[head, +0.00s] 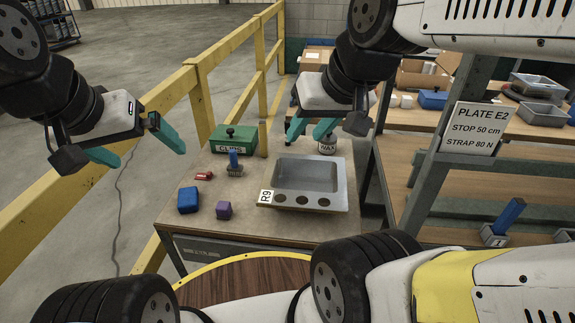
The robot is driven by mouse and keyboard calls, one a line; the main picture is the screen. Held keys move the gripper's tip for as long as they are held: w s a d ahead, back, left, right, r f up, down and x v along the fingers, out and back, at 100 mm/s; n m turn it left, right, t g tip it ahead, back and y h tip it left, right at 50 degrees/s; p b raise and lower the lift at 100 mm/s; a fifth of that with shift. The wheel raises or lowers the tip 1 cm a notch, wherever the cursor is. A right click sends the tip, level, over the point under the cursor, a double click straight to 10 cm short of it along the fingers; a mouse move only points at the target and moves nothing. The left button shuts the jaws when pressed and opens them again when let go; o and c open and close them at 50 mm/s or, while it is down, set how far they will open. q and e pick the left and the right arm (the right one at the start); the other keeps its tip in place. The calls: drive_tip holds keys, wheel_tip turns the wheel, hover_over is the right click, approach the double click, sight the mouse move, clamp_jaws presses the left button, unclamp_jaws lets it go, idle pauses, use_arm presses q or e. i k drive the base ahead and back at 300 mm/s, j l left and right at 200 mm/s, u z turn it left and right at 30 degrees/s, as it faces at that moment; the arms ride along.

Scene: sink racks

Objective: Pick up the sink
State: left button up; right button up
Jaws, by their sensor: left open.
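The grey sink (341,191) lies flat on a small wooden table, with a white "R9" tag at its left side and several dark round holes along its near rim. My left gripper (135,147) hangs beyond the table's left side near the yellow rail, well away from the sink, with its teal fingers wide apart and empty. My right gripper (308,132) is above the table, just behind the sink's far edge in the picture. Its teal fingers show a gap with nothing visible between them. It does not appear to touch the sink.
A green "CLIPS" box (233,139), a blue-handled brush (234,164), a red item (204,176), a blue block (188,200) and a purple block (224,210) lie left of the sink. A "WAX" tin (327,146) stands behind it. A rack post (428,185) rises at right.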

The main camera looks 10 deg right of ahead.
sight(292, 182)
drive_tip(key=j+z, duration=0.15)
drive_tip(key=z, duration=0.2)
drive_tip(key=j+z, duration=0.15)
drive_tip(key=z, duration=0.25)
